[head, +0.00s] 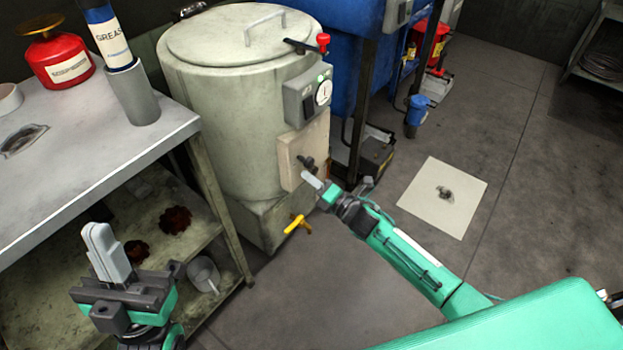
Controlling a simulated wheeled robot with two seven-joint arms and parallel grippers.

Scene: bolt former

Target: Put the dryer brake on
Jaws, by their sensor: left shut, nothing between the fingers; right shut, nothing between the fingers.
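The dryer (220,110) is a grey-green drum with a round lid, standing in the middle of the head view. A black lever with a red knob (323,42) sticks out at its upper right. A small black handle (307,162) sits on the beige box on its front. No label shows which one is the brake. My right gripper (312,181) is shut and empty, its tips just below and close to the black handle; I cannot tell whether they touch. My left gripper (97,232) is shut and empty, in front of the bench shelf at the lower left.
A yellow-handled tap (297,224) sits low on the dryer. A metal bench (70,165) at the left carries a red can (57,60) and a grease tube (106,35). A blue machine (345,60) stands behind. The floor at the right is clear around a pale mat (420,194).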

